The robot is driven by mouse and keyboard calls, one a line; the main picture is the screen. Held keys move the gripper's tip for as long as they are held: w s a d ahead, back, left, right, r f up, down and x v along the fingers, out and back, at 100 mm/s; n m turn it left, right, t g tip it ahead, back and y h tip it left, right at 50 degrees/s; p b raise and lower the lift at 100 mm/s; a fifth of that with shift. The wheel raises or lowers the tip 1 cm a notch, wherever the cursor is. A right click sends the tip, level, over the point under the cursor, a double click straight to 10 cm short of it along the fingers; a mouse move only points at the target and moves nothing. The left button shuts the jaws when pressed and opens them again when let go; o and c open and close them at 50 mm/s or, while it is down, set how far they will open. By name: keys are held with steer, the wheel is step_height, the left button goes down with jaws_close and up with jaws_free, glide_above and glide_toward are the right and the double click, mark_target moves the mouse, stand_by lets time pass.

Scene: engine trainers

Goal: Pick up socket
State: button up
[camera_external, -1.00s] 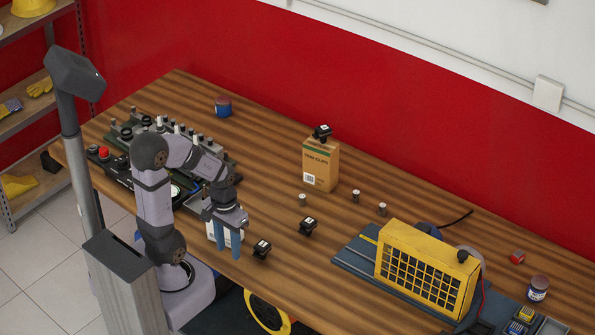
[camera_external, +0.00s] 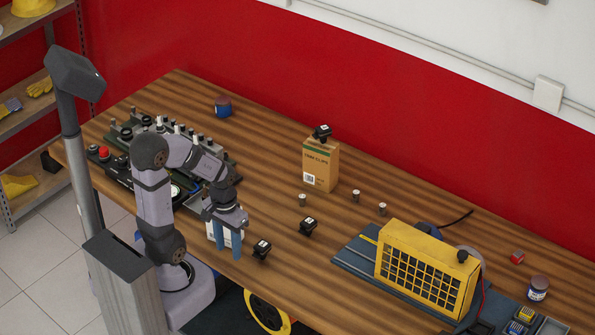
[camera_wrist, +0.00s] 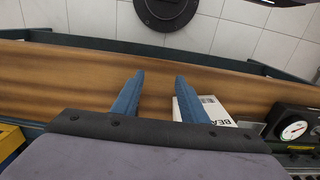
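Three small silver cylinders that look like sockets stand on the wooden bench in the external view: one on the left (camera_external: 302,200), one in the middle (camera_external: 356,196) and one on the right (camera_external: 382,209). My gripper (camera_external: 230,250) is to their left, above the bench's front part, with blue fingers pointing down. In the wrist view my gripper (camera_wrist: 158,76) has its fingers apart with nothing between them. No socket shows in the wrist view.
A white box (camera_wrist: 215,108) lies beside the right finger. A cardboard box (camera_external: 320,165) stands behind, a yellow grille unit (camera_external: 425,270) right. A blue can (camera_external: 222,107) is at the back.

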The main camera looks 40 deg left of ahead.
steer(key=w+d+n+t, duration=0.1)
steer(key=w, duration=0.2)
steer(key=w+d+r+n+t, duration=0.1)
steer(key=w, duration=0.2)
steer(key=w+d+n+h, duration=0.1)
steer(key=w+n, duration=0.1)
steer(key=w, duration=0.2)
steer(key=shift+d+r+t, duration=0.1)
steer(key=shift+r+t, duration=0.25)
steer(key=shift+t, duration=0.05)
steer(key=w+a+r+m+t+y, duration=0.1)
steer(key=w+a+m+t, duration=0.2)
steer(key=w, duration=0.7)
steer(key=w+a+m+t, duration=0.1)
steer(key=w+a+t, duration=0.25)
steer(key=w, duration=0.75)
steer(key=w+d+f+m+h, duration=0.1)
steer(key=w+d+m+h, duration=0.1)
steer(key=m+h, duration=0.1)
steer(key=w+d+f+m+h, duration=0.2)
steer(key=w+m+h, duration=0.1)
steer(key=w+d+f+m+h+b, duration=0.1)
steer(key=w+d+f+m+h, duration=0.1)
steer(key=h, duration=0.1)
steer(key=shift+w+d+m+t, duration=0.15)
steer(key=shift+d+m+t, duration=0.2)
steer(key=shift+m, duration=0.05)
steer(key=shift+w+d+r+h+b, duration=0.25)
steer(key=shift+w+d+h+b, duration=0.15)
steer(key=shift+w+b, duration=0.15)
